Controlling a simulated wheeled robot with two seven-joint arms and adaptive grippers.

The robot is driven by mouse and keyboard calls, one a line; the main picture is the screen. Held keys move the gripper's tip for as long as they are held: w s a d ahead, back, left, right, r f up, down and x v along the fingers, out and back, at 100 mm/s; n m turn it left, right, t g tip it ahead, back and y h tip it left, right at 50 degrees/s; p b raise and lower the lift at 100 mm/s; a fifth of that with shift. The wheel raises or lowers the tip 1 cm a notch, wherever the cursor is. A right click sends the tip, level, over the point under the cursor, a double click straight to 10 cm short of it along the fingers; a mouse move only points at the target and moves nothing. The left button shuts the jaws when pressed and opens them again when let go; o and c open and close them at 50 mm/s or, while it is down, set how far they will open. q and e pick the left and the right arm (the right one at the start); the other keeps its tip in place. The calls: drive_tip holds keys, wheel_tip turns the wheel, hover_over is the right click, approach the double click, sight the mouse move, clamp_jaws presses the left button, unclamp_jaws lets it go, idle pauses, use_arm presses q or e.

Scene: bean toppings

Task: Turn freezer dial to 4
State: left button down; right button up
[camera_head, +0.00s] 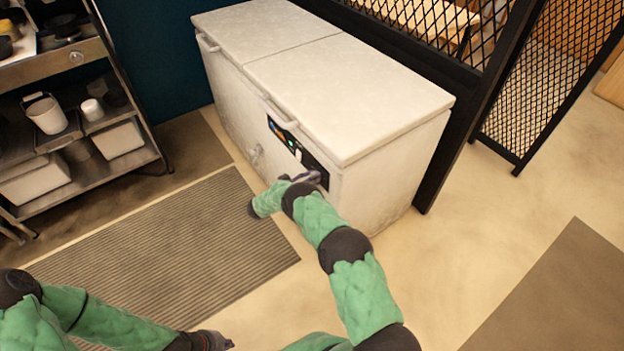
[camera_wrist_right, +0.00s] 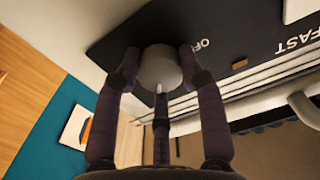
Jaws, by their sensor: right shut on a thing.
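The white chest freezer (camera_head: 350,90) stands at the back, both lids closed. Its dark control panel (camera_head: 295,150) is on the front face. In the right wrist view the round grey dial (camera_wrist_right: 160,70) sits on the dark panel (camera_wrist_right: 225,25), with the letters "OF" and "FAST" beside it. My right gripper (camera_wrist_right: 158,68) is shut on the dial, with fingers on both sides of it. In the head view my right gripper (camera_head: 312,178) is at the panel's right end and hides the dial. My left gripper (camera_head: 222,342) is low at the bottom edge, away from the freezer; its fingers are unclear.
A metal shelf rack (camera_head: 90,180) with a white pitcher (camera_head: 46,114) and bins stands at the left. A black mesh partition (camera_head: 440,45) is right of the freezer. A ribbed grey mat (camera_head: 165,245) lies before it. The floor at right is mostly clear.

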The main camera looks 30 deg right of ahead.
drive_tip(key=shift+s+f+m+b, duration=0.1)
drive_tip(key=shift+f+m+b, duration=0.2)
drive_tip(key=shift+a+m+b, duration=0.1)
drive_tip(key=shift+m+b, duration=1.45)
drive_tip(key=shift+m, duration=1.95)
drive_tip(key=o, duration=1)
drive_tip(key=shift+o, duration=0.7)
drive_tip(key=shift+w, duration=0.2)
drive_tip(key=shift+r, duration=0.1)
